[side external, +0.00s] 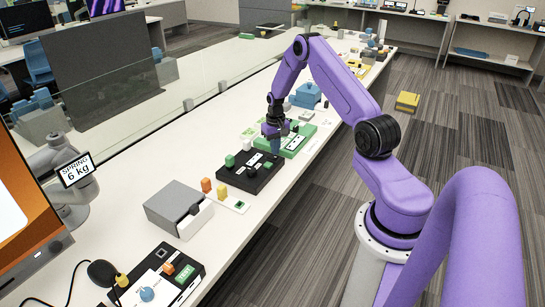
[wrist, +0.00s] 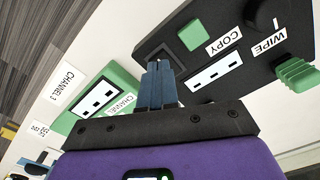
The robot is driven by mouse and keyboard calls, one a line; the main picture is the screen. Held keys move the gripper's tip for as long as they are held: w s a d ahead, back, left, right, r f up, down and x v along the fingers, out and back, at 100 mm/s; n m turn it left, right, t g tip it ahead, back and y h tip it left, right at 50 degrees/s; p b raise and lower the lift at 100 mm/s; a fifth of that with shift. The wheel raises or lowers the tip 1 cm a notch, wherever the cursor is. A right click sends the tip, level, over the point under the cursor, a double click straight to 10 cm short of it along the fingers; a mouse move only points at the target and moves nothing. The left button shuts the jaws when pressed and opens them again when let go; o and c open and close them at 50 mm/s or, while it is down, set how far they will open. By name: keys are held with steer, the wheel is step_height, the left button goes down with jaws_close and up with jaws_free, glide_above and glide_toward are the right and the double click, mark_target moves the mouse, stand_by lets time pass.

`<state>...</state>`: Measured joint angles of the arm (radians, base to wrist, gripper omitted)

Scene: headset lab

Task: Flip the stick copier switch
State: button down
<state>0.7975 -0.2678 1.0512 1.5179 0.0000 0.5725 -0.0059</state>
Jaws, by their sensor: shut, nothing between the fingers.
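The stick copier is a black box (side external: 262,178) on the white bench, and it also fills the upper right of the wrist view (wrist: 165,38). On it in the wrist view are a green square piece (wrist: 192,35) by the COPY label, a dark round knob (wrist: 258,14) by the WIPE label, a ribbed green piece (wrist: 297,72) at the right edge and a white slotted panel (wrist: 212,72). I cannot tell which piece is the switch. My gripper (wrist: 160,68) is shut and empty, its blue fingertips over the copier's edge near the COPY side; contact is unclear.
A green box (side external: 297,141) labelled CHANNEL stands right beside the copier, close to my fingers. A grey box (side external: 180,208) with an open drawer and a small white board with orange pieces (side external: 222,191) lie nearer the camera. Bare bench is left of the copier.

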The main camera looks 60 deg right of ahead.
mark_target(275, 157)
steer(key=shift+f, duration=0.9)
stand_by(0.7)
steer(key=shift+r, duration=3.5)
